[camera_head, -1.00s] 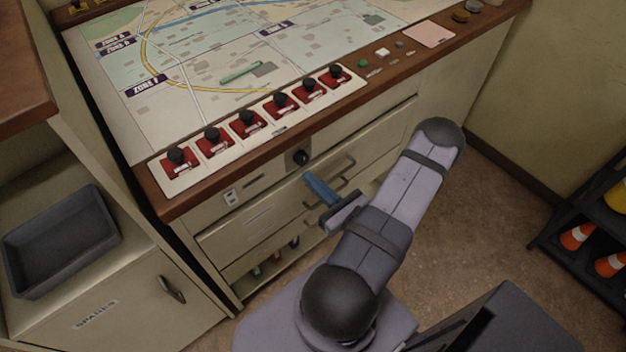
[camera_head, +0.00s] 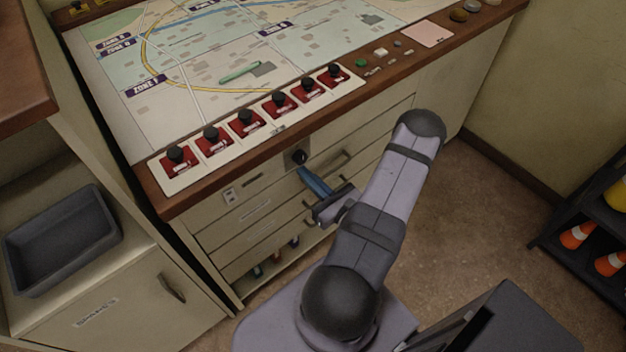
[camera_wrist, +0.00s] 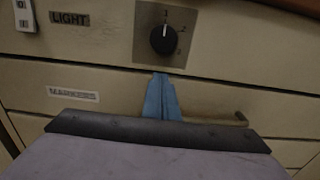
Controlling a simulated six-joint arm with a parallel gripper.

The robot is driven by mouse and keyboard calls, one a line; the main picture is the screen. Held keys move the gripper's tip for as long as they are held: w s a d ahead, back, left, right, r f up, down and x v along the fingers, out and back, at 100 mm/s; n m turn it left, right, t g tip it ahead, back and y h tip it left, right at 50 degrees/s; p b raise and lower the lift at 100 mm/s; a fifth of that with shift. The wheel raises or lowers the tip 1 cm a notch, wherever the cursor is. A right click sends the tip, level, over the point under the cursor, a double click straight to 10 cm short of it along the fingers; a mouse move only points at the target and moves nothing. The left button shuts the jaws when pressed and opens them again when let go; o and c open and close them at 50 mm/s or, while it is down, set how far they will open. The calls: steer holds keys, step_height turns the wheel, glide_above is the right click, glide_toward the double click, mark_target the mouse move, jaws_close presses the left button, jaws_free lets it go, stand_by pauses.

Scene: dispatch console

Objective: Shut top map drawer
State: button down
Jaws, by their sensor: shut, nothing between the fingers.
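The top map drawer (camera_head: 255,210) is the cream front just under the console's switch panel, with a label and a bar handle (camera_head: 336,160). It looks flush or almost flush with the panel, with a thin dark seam above it. In the wrist view the drawer front (camera_wrist: 40,75) carries a label, and part of its handle shows to the right of my fingers. My gripper (camera_head: 304,174) is shut and empty, its blue fingers together. It also shows in the wrist view (camera_wrist: 160,82), its tips at the drawer's upper edge below the dial. Whether they touch is unclear.
A rotary dial (camera_head: 299,157) sits on the panel above the drawer. The map desk (camera_head: 110,75) with several red-based switches overhangs it. More drawers and an open shelf lie below. A grey tray (camera_head: 62,240) is at left; a dark rack with cones stands at right.

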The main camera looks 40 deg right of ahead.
steer(key=shift+w+d+r, duration=0.1)
steer(key=shift+w+r, duration=0.05)
steer(key=shift+r, duration=0.15)
steer(key=s+b, duration=0.1)
steer(key=s, duration=1.3)
steer(key=shift+s+f, duration=0.15)
steer(key=shift+f, duration=0.15)
